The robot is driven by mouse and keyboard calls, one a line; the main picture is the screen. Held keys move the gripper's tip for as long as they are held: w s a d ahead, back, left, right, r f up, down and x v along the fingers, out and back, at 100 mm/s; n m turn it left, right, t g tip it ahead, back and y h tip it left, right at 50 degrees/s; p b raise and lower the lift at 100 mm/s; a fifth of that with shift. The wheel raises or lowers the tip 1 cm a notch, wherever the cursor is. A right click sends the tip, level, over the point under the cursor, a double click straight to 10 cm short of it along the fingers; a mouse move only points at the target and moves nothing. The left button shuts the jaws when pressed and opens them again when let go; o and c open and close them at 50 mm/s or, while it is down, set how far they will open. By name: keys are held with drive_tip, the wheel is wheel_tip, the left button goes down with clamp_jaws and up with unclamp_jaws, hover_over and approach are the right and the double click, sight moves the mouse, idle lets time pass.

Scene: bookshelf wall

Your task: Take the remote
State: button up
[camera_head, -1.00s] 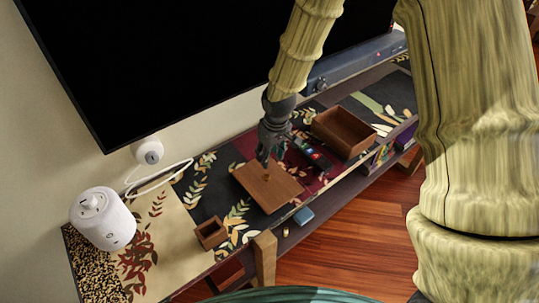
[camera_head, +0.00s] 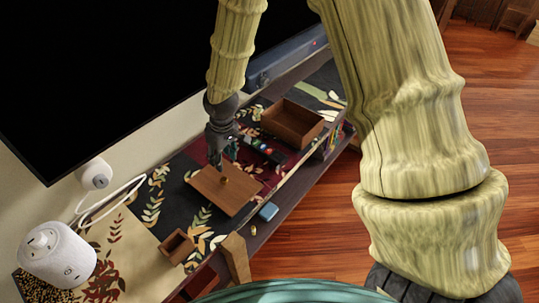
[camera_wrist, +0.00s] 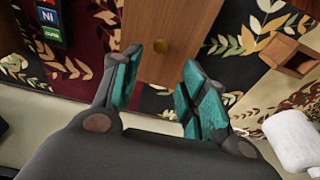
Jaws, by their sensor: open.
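The remote (camera_head: 262,149) is dark with coloured buttons. It lies on the patterned shelf top, just right of my gripper and short of the open wooden box. Its button end (camera_wrist: 48,22) shows at the upper left of the wrist view, outside the jaws. The rest of the remote is cut off there.
The open wooden box (camera_head: 292,122) stands right of the remote. The large black screen (camera_head: 90,70) rises behind. A small blue item (camera_head: 268,212) is near the front edge.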

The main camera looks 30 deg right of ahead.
drive_tip(key=shift+o, duration=1.2)
drive_tip(key=o, duration=0.4)
drive_tip(key=w+d+f, duration=0.1)
drive_tip(key=w+d, duration=0.2)
drive_tip(key=d, duration=0.7)
drive_tip(key=shift+w+d+f+g+b, duration=0.15)
drive_tip(key=shift+w+f+g+b, duration=0.05)
drive_tip(key=shift+g+b, duration=0.15)
hover_over(273, 153)
drive_tip(key=f, duration=0.2)
drive_tip(key=shift+g+h, duration=0.3)
drive_tip(key=shift+g, duration=0.15)
drive_tip(key=f, duration=0.4)
drive_tip(key=shift+s+d+f, duration=0.1)
drive_tip(key=shift+d+f, duration=0.15)
drive_tip(key=shift+f, duration=0.05)
drive_tip(key=shift+a+f+p, duration=0.15)
drive_tip(key=shift+f+p, duration=0.35)
drive_tip(key=shift+f, duration=0.5)
drive_tip(key=shift+a+f+p, duration=0.1)
drive_tip(key=shift+f+p, duration=0.35)
drive_tip(key=shift+f, duration=1.5)
